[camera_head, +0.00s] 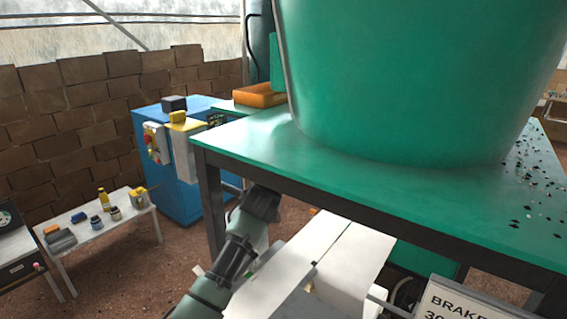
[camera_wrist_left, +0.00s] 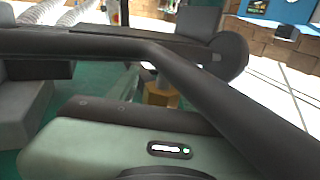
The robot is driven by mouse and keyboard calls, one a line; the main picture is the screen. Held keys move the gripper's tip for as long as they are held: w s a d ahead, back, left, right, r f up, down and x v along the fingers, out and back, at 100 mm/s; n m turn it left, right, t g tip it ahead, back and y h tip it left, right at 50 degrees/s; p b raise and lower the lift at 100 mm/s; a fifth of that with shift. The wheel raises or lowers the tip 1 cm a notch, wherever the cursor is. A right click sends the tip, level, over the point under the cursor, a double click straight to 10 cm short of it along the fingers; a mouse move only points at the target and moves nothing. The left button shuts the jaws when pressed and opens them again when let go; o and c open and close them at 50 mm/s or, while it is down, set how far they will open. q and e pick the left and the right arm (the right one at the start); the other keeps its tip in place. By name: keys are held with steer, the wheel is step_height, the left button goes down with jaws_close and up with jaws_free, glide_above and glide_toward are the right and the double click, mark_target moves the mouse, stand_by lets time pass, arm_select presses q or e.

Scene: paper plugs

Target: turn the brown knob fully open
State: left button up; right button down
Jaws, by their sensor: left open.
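The arm of my left gripper (camera_head: 262,203) comes in from the bottom of the head view. Its dark end is beside the near left leg of the green table, just below the tabletop edge. Its fingertips cannot be made out there. In the left wrist view, dark bars and a grey-green housing of my own arm fill most of the picture. A small brown-gold faceted piece (camera_wrist_left: 160,95) shows behind them near the middle, partly hidden; I cannot tell whether it is the brown knob. I see no clear knob in the head view. My right gripper is not in view.
A large green vat (camera_head: 415,85) stands on the green table (camera_head: 240,150). A blue cabinet (camera_head: 185,200) with a yellow-topped box is behind on the left. A low white table (camera_head: 85,240) holds bottles and small items. A brake sign (camera_head: 455,303) is at bottom right.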

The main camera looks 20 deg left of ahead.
arm_select(q)
steer(key=s+b, duration=0.2)
steer(key=s, duration=0.5)
steer(key=shift+s+d, duration=0.2)
steer(key=shift+s, duration=0.15)
steer(key=shift+a, duration=0.1)
